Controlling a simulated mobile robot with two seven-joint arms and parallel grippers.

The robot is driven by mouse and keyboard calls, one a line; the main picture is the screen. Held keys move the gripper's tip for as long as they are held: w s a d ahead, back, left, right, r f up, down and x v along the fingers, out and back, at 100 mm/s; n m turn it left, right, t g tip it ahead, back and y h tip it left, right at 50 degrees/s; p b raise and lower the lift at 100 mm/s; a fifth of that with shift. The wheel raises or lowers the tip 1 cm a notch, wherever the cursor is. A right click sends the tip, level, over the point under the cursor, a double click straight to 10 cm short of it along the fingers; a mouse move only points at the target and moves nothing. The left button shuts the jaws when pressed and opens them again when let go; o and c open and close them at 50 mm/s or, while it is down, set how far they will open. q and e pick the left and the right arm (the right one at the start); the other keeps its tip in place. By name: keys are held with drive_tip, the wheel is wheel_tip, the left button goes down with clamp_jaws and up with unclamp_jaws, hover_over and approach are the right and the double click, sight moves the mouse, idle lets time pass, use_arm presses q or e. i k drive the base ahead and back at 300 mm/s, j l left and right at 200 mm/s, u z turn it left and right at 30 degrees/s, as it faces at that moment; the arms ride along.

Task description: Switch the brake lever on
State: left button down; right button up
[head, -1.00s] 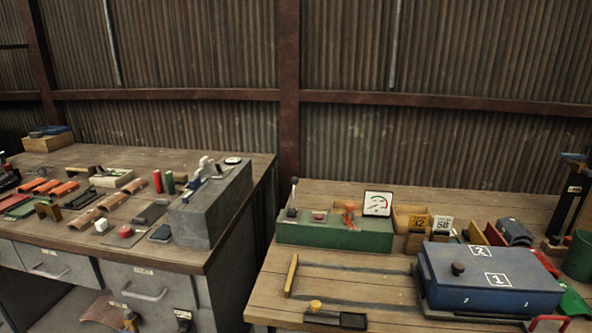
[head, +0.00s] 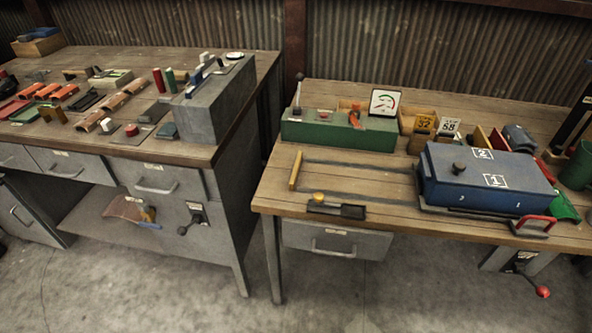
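No part in view is plainly labelled as the brake lever. A lever with a red ball knob (head: 543,292) sticks out low under the right workbench, pointing down to the right. A lever with a dark knob (head: 183,230) is on a plate on the front of the left workbench, also pointing down. A third lever, upright with a dark knob (head: 299,78), stands on the left end of a green box (head: 335,130) on the right workbench. Neither of my grippers shows in the head view.
The right workbench (head: 350,195) carries a blue box (head: 485,178), a gauge (head: 384,103) and small items. The left workbench (head: 125,62) carries a grey block (head: 205,110) and many parts. A narrow gap separates them. The concrete floor (head: 330,305) in front is clear.

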sight(543, 291)
drive_tip(key=z, duration=1.65)
